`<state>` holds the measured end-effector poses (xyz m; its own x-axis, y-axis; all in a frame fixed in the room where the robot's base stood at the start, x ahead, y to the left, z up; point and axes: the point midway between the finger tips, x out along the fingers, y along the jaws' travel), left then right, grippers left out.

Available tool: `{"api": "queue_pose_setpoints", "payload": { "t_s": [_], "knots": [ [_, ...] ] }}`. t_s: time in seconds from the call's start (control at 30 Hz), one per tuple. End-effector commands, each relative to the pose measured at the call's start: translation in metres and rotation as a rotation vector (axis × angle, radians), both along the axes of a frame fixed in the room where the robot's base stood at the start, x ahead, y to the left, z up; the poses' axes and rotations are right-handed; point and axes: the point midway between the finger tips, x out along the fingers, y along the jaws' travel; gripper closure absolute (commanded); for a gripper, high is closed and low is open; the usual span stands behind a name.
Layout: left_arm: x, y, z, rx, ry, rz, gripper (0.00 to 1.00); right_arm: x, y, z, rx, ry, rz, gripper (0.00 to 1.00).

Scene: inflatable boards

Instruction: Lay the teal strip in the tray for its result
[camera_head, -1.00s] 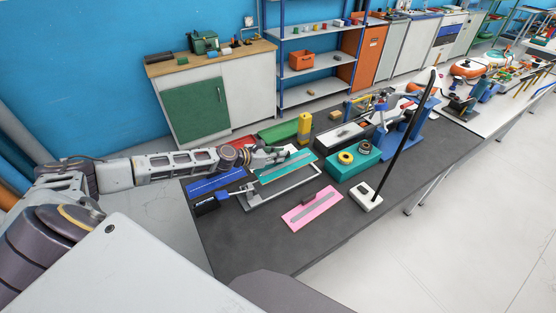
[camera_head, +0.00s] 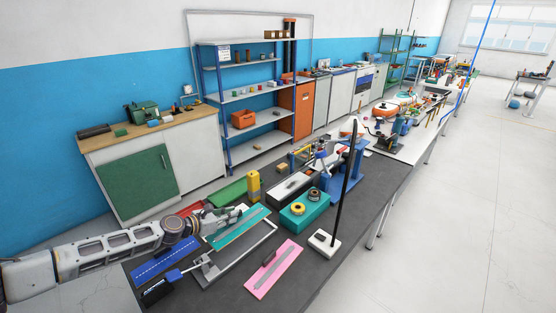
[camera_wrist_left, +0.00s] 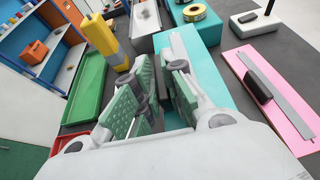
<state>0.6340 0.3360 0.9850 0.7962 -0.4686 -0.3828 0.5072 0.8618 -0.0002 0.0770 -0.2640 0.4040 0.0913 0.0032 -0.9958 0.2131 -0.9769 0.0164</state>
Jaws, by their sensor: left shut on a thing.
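The teal strip (camera_head: 242,229) carries a long grey bar and lies over the far side of a grey tray (camera_head: 236,267) on the dark bench. It also shows in the left wrist view (camera_wrist_left: 210,82). My left gripper (camera_head: 228,214) is at the strip's far left side. In the left wrist view its green-padded fingers (camera_wrist_left: 158,98) are closed around a dark grip on the strip, mostly hidden between them. I cannot tell whether the strip touches the tray. My right gripper is not in view.
A pink strip (camera_head: 265,278) lies right of the tray, a blue strip (camera_head: 165,260) left. A green tray (camera_head: 230,192) and yellow block (camera_head: 253,185) stand behind. A teal box with tape rolls (camera_head: 303,218) and a white-based black post (camera_head: 323,243) are right.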

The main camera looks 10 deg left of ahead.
Motion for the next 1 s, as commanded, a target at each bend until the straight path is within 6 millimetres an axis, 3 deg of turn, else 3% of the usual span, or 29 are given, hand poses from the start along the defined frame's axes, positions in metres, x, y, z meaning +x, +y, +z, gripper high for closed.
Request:
{"api": "queue_pose_setpoints", "payload": {
  "t_s": [0.37, 1.0],
  "knots": [
    [-0.001, -0.009, -0.001, 0.000, -0.001, 0.002, 1.00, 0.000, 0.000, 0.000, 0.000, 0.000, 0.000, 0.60],
    [-0.015, -0.058, -0.008, -0.002, 0.000, 0.038, 1.00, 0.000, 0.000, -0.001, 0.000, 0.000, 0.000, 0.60]
  ]
}}
